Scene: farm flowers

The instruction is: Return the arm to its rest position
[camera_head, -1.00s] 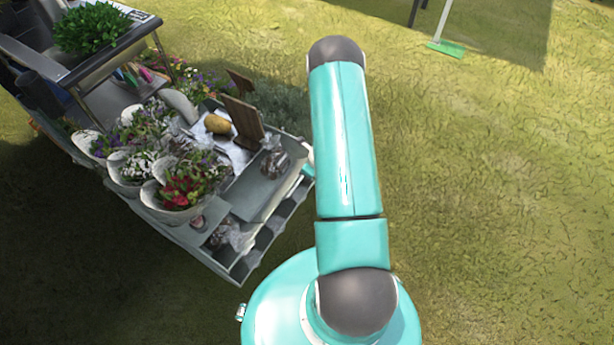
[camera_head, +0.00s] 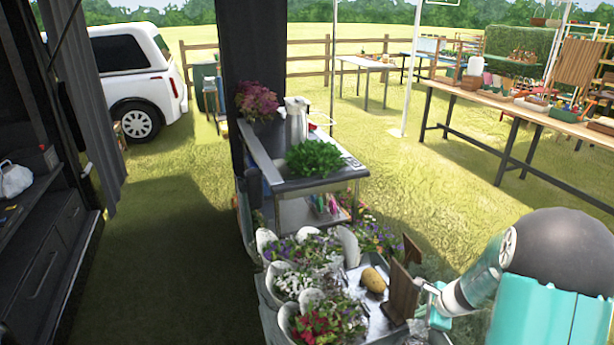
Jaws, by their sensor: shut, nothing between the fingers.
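My teal arm with its dark grey joint fills the lower right corner of the head view. Its forearm points left and down, and my gripper (camera_head: 430,298) shows small at its end, shut and empty. It appears in front of or close beside an upright brown wooden board (camera_head: 404,278) on the flower stand; I cannot tell if they touch. The rest of the arm is out of frame.
Pots of flowers (camera_head: 318,318) and a yellow-brown lump (camera_head: 374,280) sit on the stand. Behind it is a cart with a green plant (camera_head: 314,158) and a metal jug (camera_head: 297,118). A long wooden table (camera_head: 520,105) stands back right. Open grass lies between.

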